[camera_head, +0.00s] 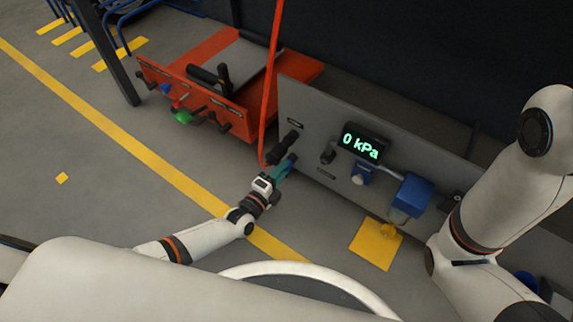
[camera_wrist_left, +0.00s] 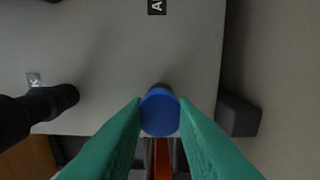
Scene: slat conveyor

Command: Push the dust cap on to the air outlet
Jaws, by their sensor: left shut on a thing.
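My left gripper (camera_head: 285,168) has green fingers and reaches the front of the grey panel (camera_head: 312,121). In the left wrist view, its fingers (camera_wrist_left: 160,118) are shut on the round blue dust cap (camera_wrist_left: 160,113), one on each side. The cap faces the camera, and a little of a dark round stub (camera_wrist_left: 160,87) shows just behind it, probably the air outlet. The cap hides most of this stub, so I cannot tell whether the cap touches it or is seated. My right gripper is not in view.
A black fitting (camera_wrist_left: 52,101) sticks out beside the cap. A display reading 0 kPa (camera_head: 362,145) and a blue unit (camera_head: 411,194) are on the panel. A red hose (camera_head: 271,80) hangs close by. An orange cart (camera_head: 185,95) stands behind left. The floor at left is mostly clear.

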